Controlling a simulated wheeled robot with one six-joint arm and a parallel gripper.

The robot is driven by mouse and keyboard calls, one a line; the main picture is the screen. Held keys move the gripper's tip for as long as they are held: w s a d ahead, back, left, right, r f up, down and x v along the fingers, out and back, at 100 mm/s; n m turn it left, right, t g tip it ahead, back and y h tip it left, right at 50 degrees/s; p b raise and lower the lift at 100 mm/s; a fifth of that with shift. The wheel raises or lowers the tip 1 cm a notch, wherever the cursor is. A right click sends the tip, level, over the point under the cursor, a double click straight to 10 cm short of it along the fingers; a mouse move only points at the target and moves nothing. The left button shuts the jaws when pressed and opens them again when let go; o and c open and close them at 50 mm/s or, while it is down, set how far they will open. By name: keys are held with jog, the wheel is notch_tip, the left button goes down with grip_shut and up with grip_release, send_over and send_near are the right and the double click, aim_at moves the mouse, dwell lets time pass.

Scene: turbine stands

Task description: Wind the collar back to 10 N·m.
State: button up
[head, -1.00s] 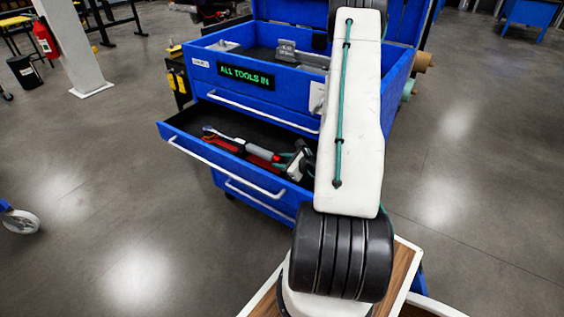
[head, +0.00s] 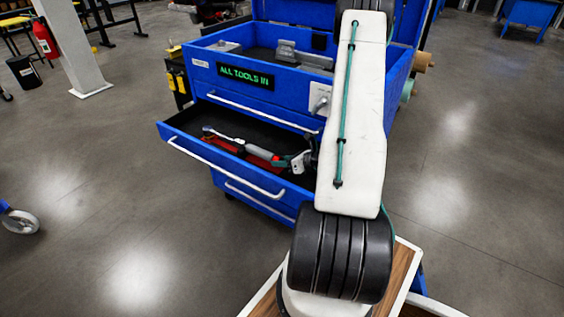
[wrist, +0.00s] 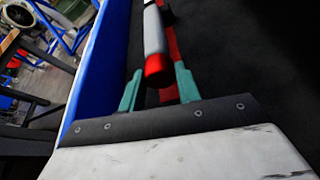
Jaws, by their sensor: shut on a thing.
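The torque wrench (head: 233,143) lies along the open drawer (head: 176,131), with its ratchet head at the left and its grey grip towards my arm. In the wrist view its grey grip (wrist: 153,30) ends in a red collar (wrist: 157,66). My gripper (wrist: 159,76) is shut on this red collar end, one teal finger on each side. In the head view my gripper (head: 284,161) is small and partly hidden by my own wrist. No scale or setting can be read on the wrench.
A red strip (wrist: 172,45) lies under the wrench. The blue drawer wall (wrist: 98,65) runs close along the left of my gripper in the wrist view. The cabinet above carries a green-lettered display (head: 246,75) and an open top tray with grey items (head: 303,54).

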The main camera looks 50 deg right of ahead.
dwell(0.4)
jog(key=o, duration=1)
jog(key=shift+v, duration=3.9)
